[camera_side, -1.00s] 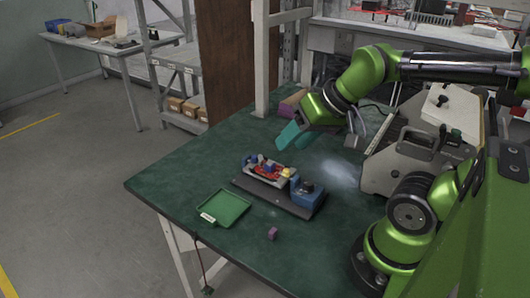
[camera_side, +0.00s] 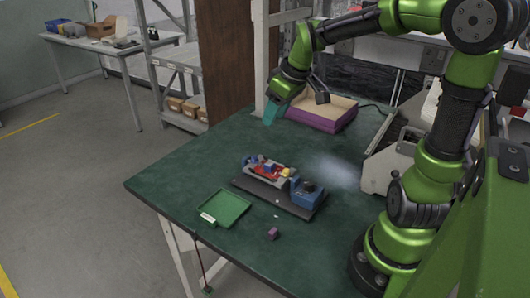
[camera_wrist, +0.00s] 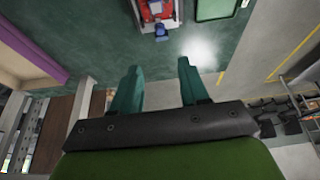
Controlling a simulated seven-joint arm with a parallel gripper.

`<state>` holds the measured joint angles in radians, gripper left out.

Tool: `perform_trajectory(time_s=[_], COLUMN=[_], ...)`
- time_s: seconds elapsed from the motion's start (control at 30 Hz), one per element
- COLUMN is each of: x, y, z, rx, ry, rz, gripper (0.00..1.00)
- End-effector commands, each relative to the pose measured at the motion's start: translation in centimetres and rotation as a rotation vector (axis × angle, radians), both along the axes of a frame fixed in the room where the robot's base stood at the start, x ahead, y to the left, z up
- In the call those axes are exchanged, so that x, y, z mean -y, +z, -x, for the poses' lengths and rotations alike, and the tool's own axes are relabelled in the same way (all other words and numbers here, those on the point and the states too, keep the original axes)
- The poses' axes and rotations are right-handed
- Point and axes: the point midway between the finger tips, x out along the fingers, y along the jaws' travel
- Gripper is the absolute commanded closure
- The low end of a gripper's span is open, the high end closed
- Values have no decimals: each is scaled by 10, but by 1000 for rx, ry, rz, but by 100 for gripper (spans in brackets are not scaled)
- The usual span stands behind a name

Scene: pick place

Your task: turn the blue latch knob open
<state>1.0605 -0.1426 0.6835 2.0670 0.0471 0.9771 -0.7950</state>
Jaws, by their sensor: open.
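The fixture is a dark base plate (camera_side: 250,189) on the green table. It carries a grey holder with red and yellow parts, and a blue block (camera_side: 306,192) at its right end. A small blue piece (camera_side: 268,166) sits on the red part; I cannot tell whether it is the latch knob. In the wrist view, the red part (camera_wrist: 152,10) shows at the top edge, with a blue knob-like piece (camera_wrist: 161,31) at its near end. My gripper (camera_side: 270,115) has teal fingers and is empty, above the table behind the fixture. In the wrist view its fingers (camera_wrist: 160,75) stand apart.
A green tray (camera_side: 238,222) lies left of the fixture, and a small purple cube (camera_side: 272,233) in front. A purple-sided box (camera_side: 320,126) stands at the table's back, near my gripper. A grey machine (camera_side: 385,165) is at the right.

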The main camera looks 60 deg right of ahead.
Motion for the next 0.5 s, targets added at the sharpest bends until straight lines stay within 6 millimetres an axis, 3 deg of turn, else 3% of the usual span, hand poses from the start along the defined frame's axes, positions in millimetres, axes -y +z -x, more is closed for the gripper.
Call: perform_trajectory(time_s=[0.5], x=[-1], y=[-89], z=[-35], rx=[-4], ry=[0], rz=[-5], gripper=[56])
